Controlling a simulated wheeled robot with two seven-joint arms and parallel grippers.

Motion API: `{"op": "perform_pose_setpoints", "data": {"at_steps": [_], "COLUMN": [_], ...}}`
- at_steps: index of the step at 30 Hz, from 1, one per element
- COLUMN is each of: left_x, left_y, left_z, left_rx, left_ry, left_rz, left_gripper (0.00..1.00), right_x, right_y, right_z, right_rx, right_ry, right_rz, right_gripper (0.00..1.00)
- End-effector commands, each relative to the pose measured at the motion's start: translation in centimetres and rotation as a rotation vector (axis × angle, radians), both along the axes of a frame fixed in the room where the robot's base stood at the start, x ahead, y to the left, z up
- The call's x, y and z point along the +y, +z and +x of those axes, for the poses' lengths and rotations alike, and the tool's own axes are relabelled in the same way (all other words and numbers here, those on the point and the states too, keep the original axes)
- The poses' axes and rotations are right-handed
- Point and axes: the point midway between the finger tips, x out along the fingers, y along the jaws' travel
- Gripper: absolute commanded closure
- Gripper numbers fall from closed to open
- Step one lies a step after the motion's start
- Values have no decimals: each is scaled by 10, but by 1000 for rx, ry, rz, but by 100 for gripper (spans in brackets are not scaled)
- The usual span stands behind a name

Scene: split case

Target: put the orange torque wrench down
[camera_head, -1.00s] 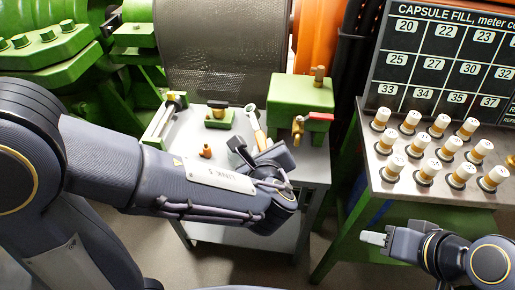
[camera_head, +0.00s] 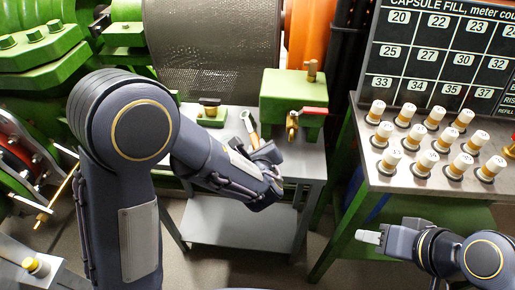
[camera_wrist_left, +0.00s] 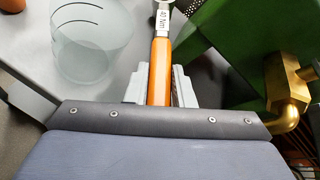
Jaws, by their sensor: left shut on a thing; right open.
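The orange torque wrench (camera_head: 254,137) has an orange handle and a steel head. In the head view it is over the grey table, left of the green block with the brass valve; I cannot tell if it touches the top. In the left wrist view its orange handle (camera_wrist_left: 160,65) runs between my two grey fingers, with a "40 Nm" label near the head. My left gripper (camera_wrist_left: 159,88) is shut on the handle; in the head view the gripper (camera_head: 259,147) is partly hidden by its own wrist. My right gripper (camera_head: 369,237) is open and empty at lower right.
A clear glass cylinder (camera_wrist_left: 88,45) stands left of the wrench in the left wrist view. A green valve block (camera_head: 295,95) with a brass tap (camera_head: 292,122) is close on the right. Several white-capped capsules (camera_head: 433,135) stand on the right-hand bench.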

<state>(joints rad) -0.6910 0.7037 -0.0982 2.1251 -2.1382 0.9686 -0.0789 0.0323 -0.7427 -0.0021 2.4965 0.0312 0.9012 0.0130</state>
Motion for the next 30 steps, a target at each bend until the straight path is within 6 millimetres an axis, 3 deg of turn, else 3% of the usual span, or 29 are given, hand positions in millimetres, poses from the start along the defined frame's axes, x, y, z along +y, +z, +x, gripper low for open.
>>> {"op": "perform_pose_setpoints", "data": {"at_steps": [8,9,14,25,30], "left_x": [0,0,0,0,-4], "left_y": [-3,-3,-2,4,15], "left_z": [0,0,0,-1,-27], "left_rx": [-2,0,0,0,-2], "left_ry": [1,0,0,0,-3], "left_rz": [-1,0,0,0,-1], "left_gripper": [100,77,57,57,57], "right_x": [0,0,0,0,0], "right_y": [-5,-5,-4,4,1], "right_z": [0,0,0,0,0], "right_rx": [0,0,0,0,0], "right_ry": [0,0,0,0,0], "right_rz": [0,0,0,0,0], "right_gripper": [58,58,58,58,58]}}
